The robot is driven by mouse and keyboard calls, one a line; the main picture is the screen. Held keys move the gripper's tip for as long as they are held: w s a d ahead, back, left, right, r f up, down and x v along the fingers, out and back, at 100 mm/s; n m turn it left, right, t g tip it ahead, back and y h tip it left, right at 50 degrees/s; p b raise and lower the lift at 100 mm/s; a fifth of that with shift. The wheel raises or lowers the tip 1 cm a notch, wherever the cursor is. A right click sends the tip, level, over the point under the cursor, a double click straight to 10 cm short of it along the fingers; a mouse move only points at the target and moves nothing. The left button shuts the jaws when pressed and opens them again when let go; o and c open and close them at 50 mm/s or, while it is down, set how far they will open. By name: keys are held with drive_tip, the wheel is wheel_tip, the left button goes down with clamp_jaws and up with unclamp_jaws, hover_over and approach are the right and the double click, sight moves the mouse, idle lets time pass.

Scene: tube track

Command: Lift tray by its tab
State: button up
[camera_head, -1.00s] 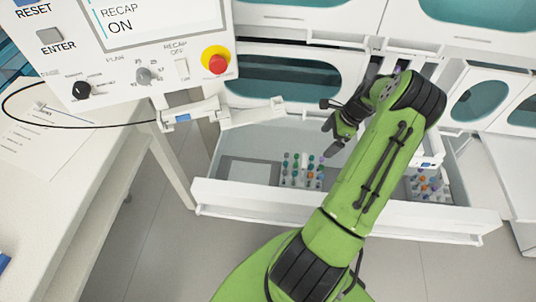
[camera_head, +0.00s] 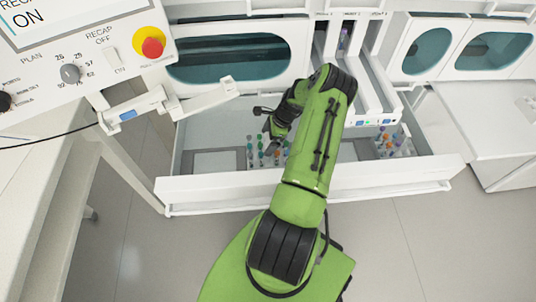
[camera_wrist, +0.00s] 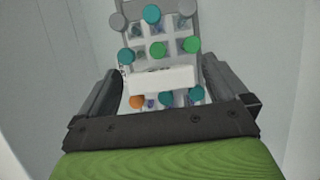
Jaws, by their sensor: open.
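The tray (camera_wrist: 165,78) of capped tubes sits in the open drawer (camera_head: 205,190). Its caps are teal, green, grey and orange. In the wrist view, the tray's white tab (camera_wrist: 150,82) stands across its middle, between the two dark fingers of my gripper (camera_wrist: 160,84). The fingers are spread, with a gap on each side of the tab. In the head view, my gripper (camera_head: 272,133) points down over the tray (camera_head: 257,155), which my arm partly hides. I cannot tell how far the fingertips reach below the tab.
A second tray of tubes (camera_head: 393,145) sits at the drawer's right. A grey flat panel (camera_head: 216,162) lies left of the first tray. White machine modules (camera_head: 350,75) stand behind the drawer. A control panel with a red button (camera_head: 150,45) is at upper left.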

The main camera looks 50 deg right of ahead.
drive_tip(key=shift+w+f, duration=0.1)
drive_tip(key=shift+f, duration=0.2)
drive_tip(key=shift+r, duration=0.1)
drive_tip(key=shift+c, duration=0.6)
drive_tip(key=c, duration=1)
